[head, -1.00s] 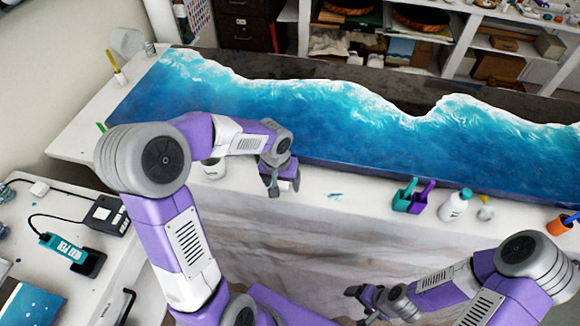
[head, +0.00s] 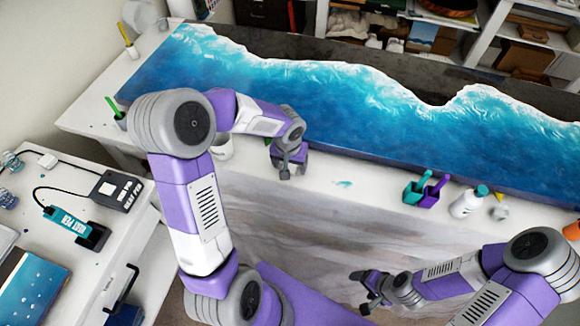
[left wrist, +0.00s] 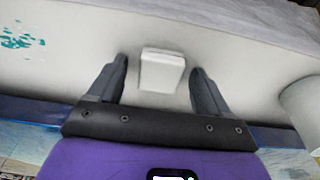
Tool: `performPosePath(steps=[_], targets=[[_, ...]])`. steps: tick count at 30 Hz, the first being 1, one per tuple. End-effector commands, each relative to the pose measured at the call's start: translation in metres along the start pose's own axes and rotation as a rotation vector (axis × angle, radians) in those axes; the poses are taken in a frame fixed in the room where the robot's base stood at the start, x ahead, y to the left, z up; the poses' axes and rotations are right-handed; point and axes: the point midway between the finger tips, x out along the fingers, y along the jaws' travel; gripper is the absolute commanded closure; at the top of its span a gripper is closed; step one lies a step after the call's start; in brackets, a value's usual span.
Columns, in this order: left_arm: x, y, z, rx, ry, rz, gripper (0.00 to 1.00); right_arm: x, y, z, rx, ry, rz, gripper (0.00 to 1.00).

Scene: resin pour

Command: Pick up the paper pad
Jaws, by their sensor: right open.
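The paper pad is a small white block (left wrist: 162,71) in the left wrist view, lying on the pale tabletop. My left gripper (left wrist: 158,68) is open, with one dark finger on each side of the pad and a gap on both sides. In the head view my left gripper (head: 288,170) is low over the table's front strip. The pad is mostly or wholly hidden by the gripper there. My right gripper (head: 362,289) is open and empty, in front of the table and away from the pad.
A white cup (head: 223,150) stands left of my left gripper and shows in the wrist view (left wrist: 303,103). A blue resin panel (head: 330,105) lies behind. Teal and purple containers (head: 425,190) and a white bottle (head: 467,204) stand to the right. A teal smear (head: 344,183) marks the tabletop.

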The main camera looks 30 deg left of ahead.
Motion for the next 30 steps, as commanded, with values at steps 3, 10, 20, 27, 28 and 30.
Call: performPosePath(steps=[3, 10, 20, 27, 28, 30], targets=[[0.0, 0.0, 0.0, 0.0, 0.0, 0.0, 0.4, 0.0, 0.0, 0.0, 0.0, 0.0, 0.0, 0.21], [0.0, 0.0, 0.0, 0.0, 0.0, 0.0, 0.75, 0.0, 0.0, 0.0, 0.0, 0.0, 0.0, 0.21], [-0.002, 0.0, -0.001, 0.0, 0.001, 0.0, 0.81, -0.001, 0.0, 0.0, 0.0, 0.0, 0.0, 0.21], [-0.04, 0.0, -0.006, 0.0, 0.007, 0.0, 0.81, -0.01, -0.004, 0.0, 0.0, 0.0, 0.0, 0.21], [-0.047, 0.0, -0.007, 0.0, 0.007, 0.0, 0.81, -0.011, -0.004, 0.0, 0.0, 0.0, 0.0, 0.21], [-0.061, 0.0, -0.009, 0.0, 0.007, 0.001, 0.81, -0.014, -0.005, 0.001, 0.0, 0.0, 0.0, 0.21]])
